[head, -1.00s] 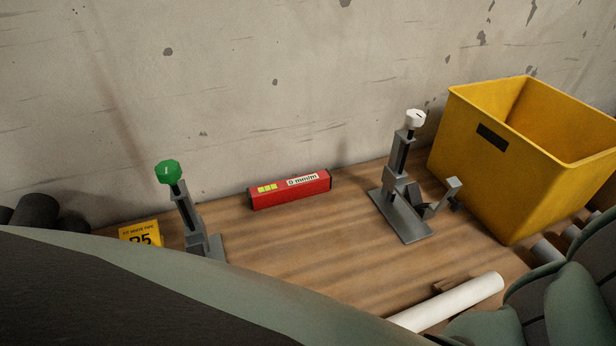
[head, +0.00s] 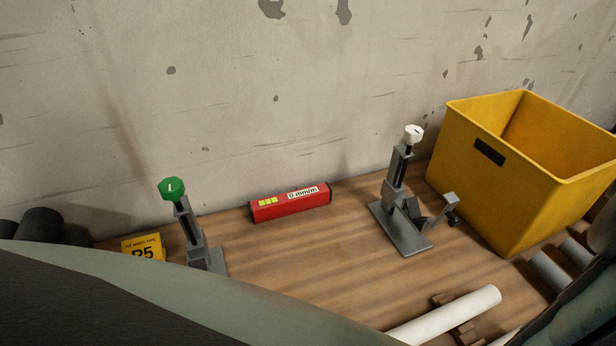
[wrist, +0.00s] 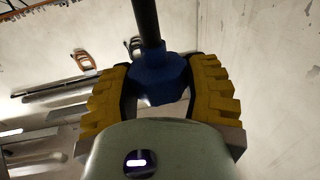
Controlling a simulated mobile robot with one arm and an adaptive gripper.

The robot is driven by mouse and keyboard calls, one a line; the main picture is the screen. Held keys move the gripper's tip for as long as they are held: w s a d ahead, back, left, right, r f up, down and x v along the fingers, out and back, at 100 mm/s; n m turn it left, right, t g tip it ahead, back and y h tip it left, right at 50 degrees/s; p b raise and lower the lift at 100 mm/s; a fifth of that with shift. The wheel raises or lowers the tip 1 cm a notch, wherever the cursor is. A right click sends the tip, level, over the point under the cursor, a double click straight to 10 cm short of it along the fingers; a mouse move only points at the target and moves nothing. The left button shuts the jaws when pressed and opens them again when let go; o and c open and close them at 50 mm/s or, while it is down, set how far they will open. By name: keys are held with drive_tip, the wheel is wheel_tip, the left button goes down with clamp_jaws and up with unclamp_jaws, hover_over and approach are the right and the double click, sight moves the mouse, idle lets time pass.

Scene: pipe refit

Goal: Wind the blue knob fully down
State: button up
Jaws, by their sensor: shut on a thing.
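In the wrist view the blue knob (wrist: 160,80) sits between the yellow ribbed fingers of my gripper (wrist: 160,92). The fingers are shut on it from both sides. A dark rod (wrist: 146,22) runs from the knob to the top edge of the picture. The knob's stand is not clear in this view. In the head view neither the blue knob nor my gripper shows; my own arm covers the lower left and the lower right corner.
In the head view a green-knobbed stand (head: 191,232) and a white-knobbed stand (head: 397,190) stand on the wooden bench (head: 300,270). A red level (head: 290,203) lies between them. A yellow crate (head: 530,175) is at the right. A white pipe (head: 455,315) lies in front.

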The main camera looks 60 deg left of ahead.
drive_tip(key=shift+f+n+y+b, duration=0.15)
drive_tip(key=shift+n+y+b, duration=1.35)
drive_tip(key=shift+y+b, duration=0.65)
drive_tip(key=n+y+b, duration=0.1)
drive_tip(key=y+b, duration=0.1)
drive_tip(key=b, duration=0.1)
drive_tip(key=shift+f+g+y, duration=0.15)
drive_tip(key=shift+g+y, duration=0.1)
drive_tip(key=shift+g, duration=0.15)
drive_tip(key=shift+d+b, duration=0.1)
drive_tip(key=shift+b, duration=0.3)
drive_tip(key=shift+n+y+b, duration=0.5)
drive_tip(key=shift+r, duration=0.35)
drive_tip(key=o, duration=1.2)
drive_tip(key=p, duration=0.1)
drive_tip(key=h+p, duration=0.1)
drive_tip(key=shift+s+r+m+p, duration=0.15)
drive_tip(key=shift+r+m+p, duration=0.15)
drive_tip(key=shift+m, duration=0.1)
drive_tip(key=m+h+p, duration=0.1)
drive_tip(key=p, duration=0.2)
